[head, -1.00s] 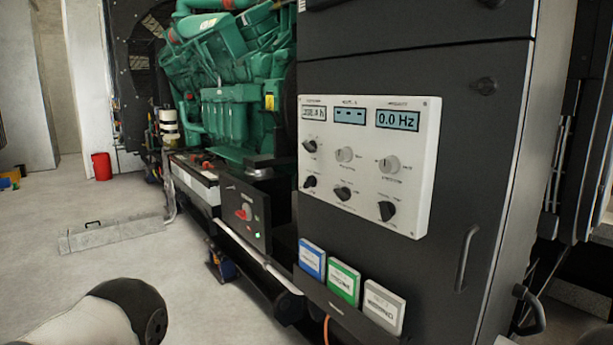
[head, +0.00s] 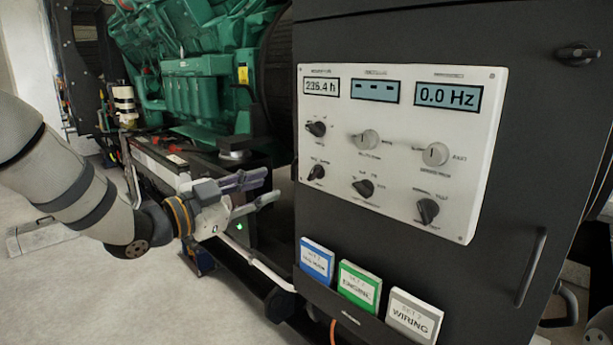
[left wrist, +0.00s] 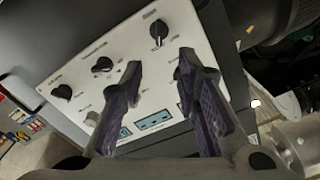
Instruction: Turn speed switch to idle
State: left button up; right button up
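The white control panel (head: 400,216) on the dark cabinet carries several rotary knobs in two rows. The upper row has a black knob (head: 316,129) and two grey knobs, one in the middle (head: 365,140) and one at the right (head: 436,154). The lower row is black: left (head: 316,172), middle (head: 363,188), right (head: 428,210). The small labels are too blurred to tell which is the speed switch. My left gripper (head: 268,187) is open and empty, left of the panel and apart from it. In the left wrist view its open fingers (left wrist: 160,62) partly cover the panel (left wrist: 75,77).
Three displays top the panel; the right one (head: 448,97) reads 0.0 Hz. Blue (head: 317,262), green (head: 360,287) and white (head: 415,316) binders stand in a holder below. A green engine (head: 195,105) and a metal rail (head: 258,262) lie left of the cabinet. A door handle (head: 531,267) sticks out at right.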

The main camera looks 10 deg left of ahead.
aim_at(312, 172)
pick_arm(q)
jog(key=b+x, duration=0.1)
jog(key=x, duration=1)
jog(key=shift+f+b, duration=0.2)
jog(key=shift+b, duration=0.15)
jog(key=shift+w+d+r, duration=0.15)
jog(key=shift+w+d, duration=0.2)
jog(key=shift+w, duration=0.05)
grip_shut()
pick_arm(e)
jog(key=shift+s+f+g, duration=0.5)
jog(key=shift+s+f, duration=0.65)
